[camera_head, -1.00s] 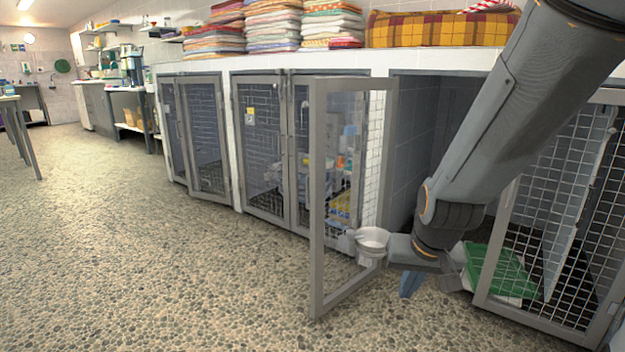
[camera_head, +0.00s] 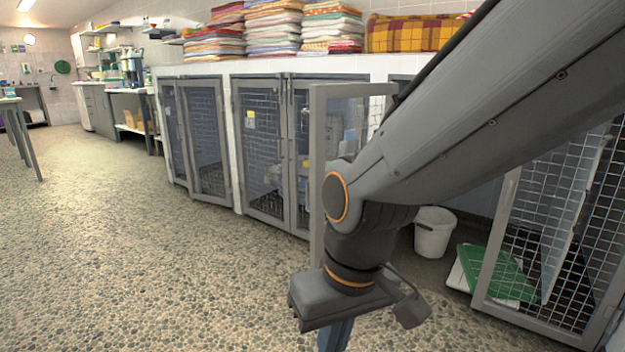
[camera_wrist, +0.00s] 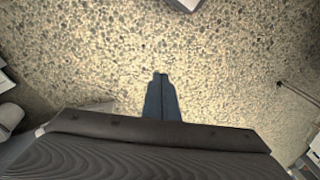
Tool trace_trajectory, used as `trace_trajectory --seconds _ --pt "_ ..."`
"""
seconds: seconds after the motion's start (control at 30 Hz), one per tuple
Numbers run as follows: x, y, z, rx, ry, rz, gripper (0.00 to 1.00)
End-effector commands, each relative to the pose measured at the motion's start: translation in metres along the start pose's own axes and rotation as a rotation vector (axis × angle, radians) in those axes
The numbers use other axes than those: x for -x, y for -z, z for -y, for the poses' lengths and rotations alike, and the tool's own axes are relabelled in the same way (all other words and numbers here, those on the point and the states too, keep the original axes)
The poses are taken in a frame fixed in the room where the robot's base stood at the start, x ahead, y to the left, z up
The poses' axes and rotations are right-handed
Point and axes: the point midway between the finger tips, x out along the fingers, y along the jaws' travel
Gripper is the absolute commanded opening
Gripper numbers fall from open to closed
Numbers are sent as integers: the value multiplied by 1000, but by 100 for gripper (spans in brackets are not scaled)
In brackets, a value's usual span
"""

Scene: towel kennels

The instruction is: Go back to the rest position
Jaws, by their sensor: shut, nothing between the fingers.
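My gripper (camera_head: 334,338) is low in front of the open kennel door in the head view, pointing down over the pebbled floor. Its blue fingers are partly cut off by the bottom edge there. In the wrist view my gripper (camera_wrist: 162,76) shows its two blue fingers together, with nothing between them and bare floor beyond.
An open mesh kennel door (camera_head: 318,120) stands behind my arm, its lower part hidden. Folded towels (camera_head: 275,25) sit on the ledge. The floor (camera_head: 130,260) at left is clear.

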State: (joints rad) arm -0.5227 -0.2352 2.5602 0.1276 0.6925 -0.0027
Motion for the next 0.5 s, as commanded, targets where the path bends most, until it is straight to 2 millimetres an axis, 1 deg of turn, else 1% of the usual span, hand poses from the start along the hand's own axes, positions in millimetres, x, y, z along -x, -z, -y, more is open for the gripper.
trace_trajectory --seconds 0.03,0.1,0.4,0.5 --pt "5 -4 11 25 9 6 0" --pt "9 -10 22 51 19 16 0" --pt "27 -35 63 152 56 53 0" --pt "35 -34 59 133 50 55 0"
